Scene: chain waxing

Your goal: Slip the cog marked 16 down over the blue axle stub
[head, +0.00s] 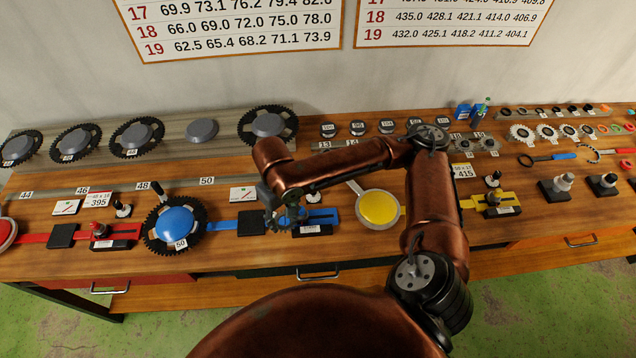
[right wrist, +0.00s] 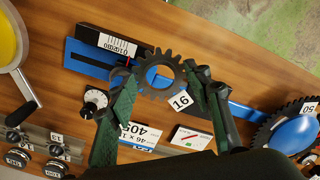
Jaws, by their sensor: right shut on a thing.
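The dark toothed cog marked 16 (right wrist: 176,83) is between the fingers of my right gripper (right wrist: 160,82) in the right wrist view, its label facing the camera. My right gripper (head: 289,215) is shut on it, over the blue station's bar (head: 325,216) in the head view. The blue bar also shows under the cog in the right wrist view (right wrist: 82,61), and blue shows through the cog's hole. The blue axle stub cannot be made out; the cog and gripper cover that spot. I cannot tell whether they touch. My left gripper is not in view.
A large black chainring with a blue hub (head: 175,223) stands left of the blue station, and a yellow disc (head: 379,207) right of it. A small black-and-white knob (right wrist: 96,98) is close beside my gripper. More cogs and chainrings line the back.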

